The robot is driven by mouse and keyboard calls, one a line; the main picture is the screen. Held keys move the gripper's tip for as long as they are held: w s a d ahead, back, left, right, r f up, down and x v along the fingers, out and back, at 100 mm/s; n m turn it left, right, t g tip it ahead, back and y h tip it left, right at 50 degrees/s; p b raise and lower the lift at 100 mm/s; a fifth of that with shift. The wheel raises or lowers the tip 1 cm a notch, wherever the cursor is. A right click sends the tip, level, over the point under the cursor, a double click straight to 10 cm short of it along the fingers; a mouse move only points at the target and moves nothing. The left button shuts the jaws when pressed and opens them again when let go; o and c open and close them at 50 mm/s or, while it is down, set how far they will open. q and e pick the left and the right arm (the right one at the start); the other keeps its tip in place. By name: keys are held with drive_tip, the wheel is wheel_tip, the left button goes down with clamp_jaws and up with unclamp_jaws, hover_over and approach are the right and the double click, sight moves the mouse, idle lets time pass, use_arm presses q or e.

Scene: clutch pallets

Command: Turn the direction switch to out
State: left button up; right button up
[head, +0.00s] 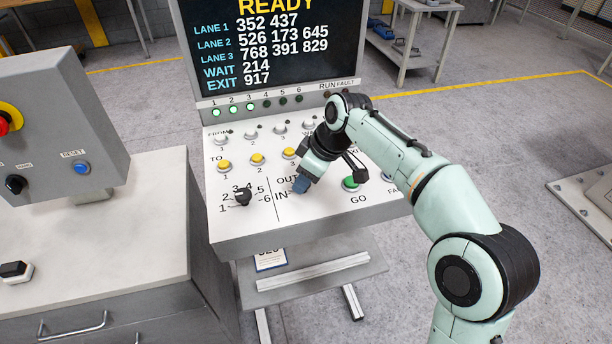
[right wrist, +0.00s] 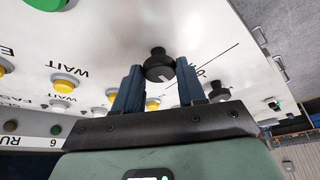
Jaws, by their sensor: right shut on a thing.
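The direction switch is a black knob (right wrist: 158,65) on the sloping white panel (head: 235,228), seen between the two blue fingers in the right wrist view. In the head view my right gripper (head: 301,185) covers it, beside the labels OUT and IN. My right gripper (right wrist: 159,72) is shut on the knob, with one finger on each side. A small pale mark shows on the knob, but I cannot tell clearly whether it points to OUT or IN. My left gripper is not in view.
A black numbered rotary knob (head: 242,196) sits left of the switch. Yellow TO buttons (head: 257,159) lie above, and the green GO button (head: 351,183) is close on the right. The screen (head: 275,45) reads READY. A grey cabinet (head: 100,240) stands left.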

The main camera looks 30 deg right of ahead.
drive_tip(key=m, duration=0.1)
drive_tip(key=m+h, duration=0.1)
drive_tip(key=m, duration=0.1)
drive_tip(key=shift+s+a+m, duration=0.1)
drive_tip(key=shift+a+m, duration=0.05)
drive_tip(key=shift+m, duration=0.15)
drive_tip(key=shift+a+m+t+h+p, duration=0.1)
drive_tip(key=shift+m+t+h+p, duration=0.45)
drive_tip(key=shift+m, duration=1.75)
drive_tip(key=shift+f+g+h, duration=0.1)
drive_tip(key=shift+g+h, duration=0.15)
drive_tip(key=shift+h, duration=0.3)
drive_tip(key=o, duration=1)
drive_tip(key=shift+o, duration=0.2)
drive_tip(key=p+v, duration=0.2)
drive_tip(key=v, duration=1.1)
drive_tip(key=shift+r, duration=0.25)
drive_tip(key=shift+s, duration=0.1)
